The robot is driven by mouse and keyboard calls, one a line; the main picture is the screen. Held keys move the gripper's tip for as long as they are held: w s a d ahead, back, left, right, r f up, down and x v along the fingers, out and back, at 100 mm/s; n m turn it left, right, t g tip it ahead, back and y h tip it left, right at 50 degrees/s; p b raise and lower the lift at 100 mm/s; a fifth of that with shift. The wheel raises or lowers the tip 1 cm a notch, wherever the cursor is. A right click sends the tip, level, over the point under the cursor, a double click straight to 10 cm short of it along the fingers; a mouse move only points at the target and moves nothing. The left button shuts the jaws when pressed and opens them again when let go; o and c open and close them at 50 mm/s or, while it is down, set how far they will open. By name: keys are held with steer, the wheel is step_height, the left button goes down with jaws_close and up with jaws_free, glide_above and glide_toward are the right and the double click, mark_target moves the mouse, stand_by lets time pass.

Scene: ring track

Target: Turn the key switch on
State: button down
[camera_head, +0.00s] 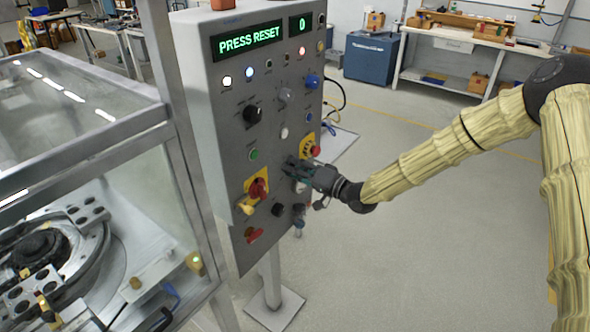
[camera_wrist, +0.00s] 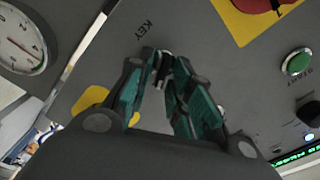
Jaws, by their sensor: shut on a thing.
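The key switch (camera_wrist: 162,70) is on the grey control panel (camera_head: 228,115), below the printed word KEY in the wrist view. Only a small, silvery part of it shows between my fingertips. My gripper (camera_head: 293,167) reaches the lower right of the panel face from the right. In the wrist view my gripper (camera_wrist: 163,62) has its teal and black fingers closed together on the key. In the head view the gripper covers the key switch, and I cannot tell how far the key is turned.
The panel display (camera_head: 248,41) reads PRESS RESET. A red rotary switch (camera_head: 258,188) on a yellow plate is left of my gripper; a red button (camera_head: 314,151) is just above it. A glass-walled machine (camera_head: 90,150) stands at the left.

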steer(key=shift+w, duration=0.1)
steer(key=c, duration=1.6)
jaws_free()
steer(key=shift+d, duration=0.1)
steer(key=v, duration=1.2)
